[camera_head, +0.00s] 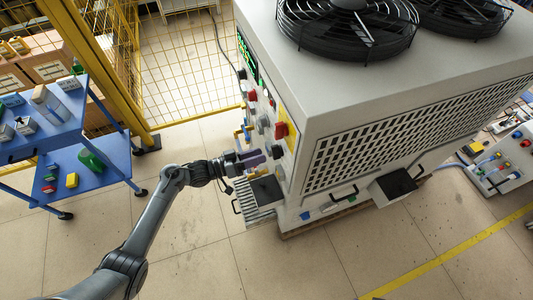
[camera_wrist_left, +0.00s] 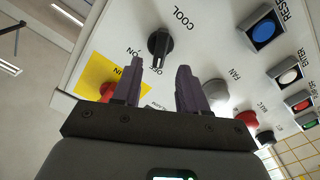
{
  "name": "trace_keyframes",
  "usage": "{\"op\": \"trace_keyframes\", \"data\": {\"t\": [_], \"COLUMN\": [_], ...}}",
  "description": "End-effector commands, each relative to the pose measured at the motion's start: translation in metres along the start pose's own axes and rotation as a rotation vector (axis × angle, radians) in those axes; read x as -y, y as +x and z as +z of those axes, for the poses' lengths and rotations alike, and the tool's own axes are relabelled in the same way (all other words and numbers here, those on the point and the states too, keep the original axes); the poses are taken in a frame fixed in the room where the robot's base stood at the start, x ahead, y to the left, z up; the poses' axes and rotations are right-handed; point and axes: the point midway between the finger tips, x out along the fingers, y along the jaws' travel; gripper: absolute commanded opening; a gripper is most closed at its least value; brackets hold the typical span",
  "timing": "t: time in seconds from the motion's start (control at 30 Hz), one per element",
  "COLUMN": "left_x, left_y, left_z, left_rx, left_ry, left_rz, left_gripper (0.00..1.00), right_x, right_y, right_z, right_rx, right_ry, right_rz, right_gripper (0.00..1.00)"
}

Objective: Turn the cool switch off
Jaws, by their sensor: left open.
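The cool switch (camera_wrist_left: 159,43) is a black rotary knob on the white panel, beside the printed word COOL, in the left wrist view. My left gripper (camera_wrist_left: 160,67) is open, and its two purple fingers point at the panel, one on each side of the knob's lower end. The fingers look apart from the knob; exact depth is hard to tell. My right gripper is not in view.
Around the knob are a red knob on a yellow plate (camera_wrist_left: 92,78), a grey fan knob (camera_wrist_left: 215,92), a blue button (camera_wrist_left: 263,28) and several other buttons. A blue cart (camera_head: 45,130) stands at left, by a yellow fence (camera_head: 142,90). Open floor lies in front.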

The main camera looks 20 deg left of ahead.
Motion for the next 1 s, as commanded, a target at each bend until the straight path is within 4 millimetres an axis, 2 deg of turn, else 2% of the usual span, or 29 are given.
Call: {"op": "trace_keyframes", "data": {"t": [0.1,0.3,0.7,1.0], "left_x": [0.0,0.0,0.0,0.0], "left_y": [0.018,0.035,0.041,0.04], "left_z": [0.0,0.0,0.0,0.0], "left_rx": [-0.002,-0.001,0.0,0.0], "left_ry": [0.001,0.001,0.002,0.002], "left_rz": [0.001,0.001,0.0,0.0], "left_gripper": [0.43,0.43,0.43,0.0], "right_x": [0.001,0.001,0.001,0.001], "right_y": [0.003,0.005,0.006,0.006], "right_z": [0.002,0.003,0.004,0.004], "right_rx": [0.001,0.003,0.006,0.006], "right_ry": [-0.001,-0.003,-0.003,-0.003], "right_rz": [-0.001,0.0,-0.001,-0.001], "right_gripper": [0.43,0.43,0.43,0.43]}}
